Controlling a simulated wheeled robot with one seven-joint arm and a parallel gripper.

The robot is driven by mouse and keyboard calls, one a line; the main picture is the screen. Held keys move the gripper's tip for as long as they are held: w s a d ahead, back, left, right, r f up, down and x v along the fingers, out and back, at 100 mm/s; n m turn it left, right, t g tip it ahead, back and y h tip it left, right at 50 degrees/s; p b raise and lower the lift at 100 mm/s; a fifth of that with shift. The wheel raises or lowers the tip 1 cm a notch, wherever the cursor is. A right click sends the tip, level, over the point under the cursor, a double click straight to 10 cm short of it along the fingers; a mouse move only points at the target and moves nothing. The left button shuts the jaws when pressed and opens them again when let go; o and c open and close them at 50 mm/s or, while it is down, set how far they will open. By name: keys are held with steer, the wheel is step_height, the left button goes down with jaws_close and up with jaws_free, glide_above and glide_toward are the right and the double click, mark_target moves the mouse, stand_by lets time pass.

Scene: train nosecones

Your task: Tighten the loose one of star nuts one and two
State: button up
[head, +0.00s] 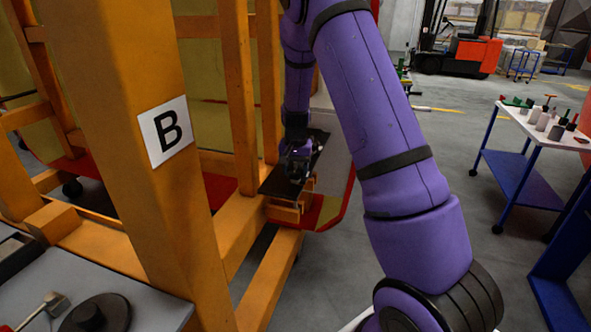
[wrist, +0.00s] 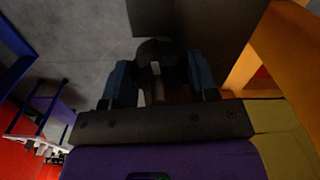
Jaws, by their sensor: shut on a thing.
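In the wrist view my gripper (wrist: 160,78) has its two blue-grey fingers on either side of a dark rounded knob, which looks like a star nut (wrist: 154,50) with a small pale mark on it. The gripper is shut on it. A dark flat plate (wrist: 207,25) lies just beyond the nut. In the head view my gripper (head: 297,168) is small and dark, at the black plate (head: 318,140) on the orange frame. The nut is hidden there. I cannot tell which number this nut has, and no second star nut is clearly visible.
An orange frame (head: 236,95) with a "B" sign (head: 165,132) stands close on the left. A grey bench (head: 150,305) with a hammer (head: 45,308) is at lower left. A tool trolley (head: 540,125) and a forklift (head: 470,50) stand right. Open grey floor lies between.

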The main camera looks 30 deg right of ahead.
steer(key=o, duration=0.9)
steer(key=shift+o, duration=0.2)
step_height(320, 180, up, 11)
steer(key=shift+f, duration=0.1)
